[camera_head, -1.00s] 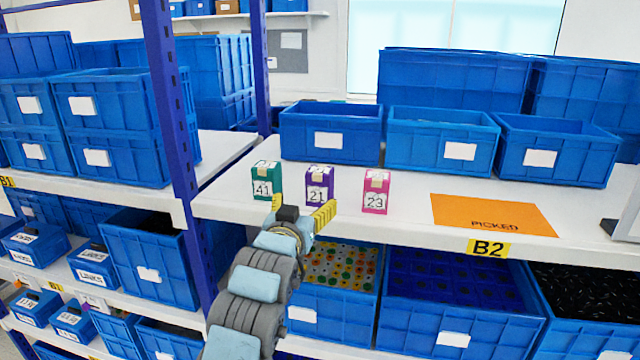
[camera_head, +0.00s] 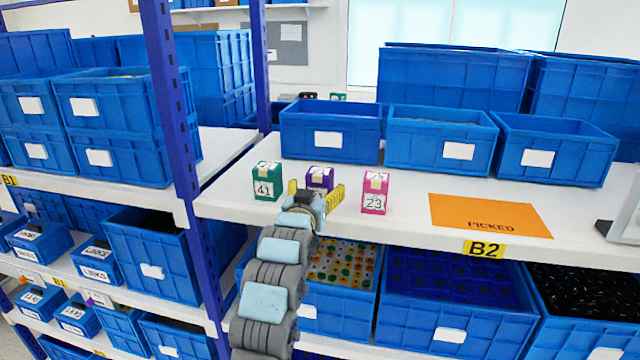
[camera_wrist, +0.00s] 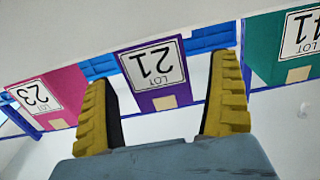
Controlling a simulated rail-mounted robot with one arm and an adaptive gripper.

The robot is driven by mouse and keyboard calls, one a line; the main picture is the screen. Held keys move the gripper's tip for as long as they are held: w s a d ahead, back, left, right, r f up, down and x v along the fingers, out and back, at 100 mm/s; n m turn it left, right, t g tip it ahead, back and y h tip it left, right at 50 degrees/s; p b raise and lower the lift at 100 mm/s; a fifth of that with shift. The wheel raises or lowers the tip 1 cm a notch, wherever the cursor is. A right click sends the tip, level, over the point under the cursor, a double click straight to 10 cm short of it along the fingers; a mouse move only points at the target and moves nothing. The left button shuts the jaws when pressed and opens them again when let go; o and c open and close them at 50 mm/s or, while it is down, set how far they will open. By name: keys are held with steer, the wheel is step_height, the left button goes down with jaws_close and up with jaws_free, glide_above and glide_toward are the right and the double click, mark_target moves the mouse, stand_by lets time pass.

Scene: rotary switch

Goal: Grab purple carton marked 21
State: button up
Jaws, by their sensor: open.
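The purple carton marked 21 (camera_head: 319,178) stands on the white shelf between two other cartons; my gripper hides its lower front in the head view. In the wrist view the purple carton (camera_wrist: 158,72) appears upside down, ahead of and between my two yellow fingers. My gripper (camera_head: 316,196) is open and empty, in front of the carton at the shelf's front edge. In the wrist view my gripper (camera_wrist: 168,105) shows its fingers spread wide, with the carton's label facing them. I cannot tell exactly how far the fingertips are from the carton.
A green carton marked 41 (camera_head: 267,182) stands left of the purple one, and a pink carton marked 23 (camera_head: 375,193) stands right. An orange mat marked PICKED (camera_head: 490,217) lies further right. Blue bins (camera_head: 331,133) stand behind. A blue post (camera_head: 168,110) rises at left.

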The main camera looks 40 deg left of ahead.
steer(key=shift+p+x, duration=0.4)
steer(key=shift+x, duration=1.1)
steer(key=shift+d, duration=0.1)
steer(key=c, duration=1.3)
steer(key=shift+r, duration=0.15)
steer(key=shift+c, duration=0.2)
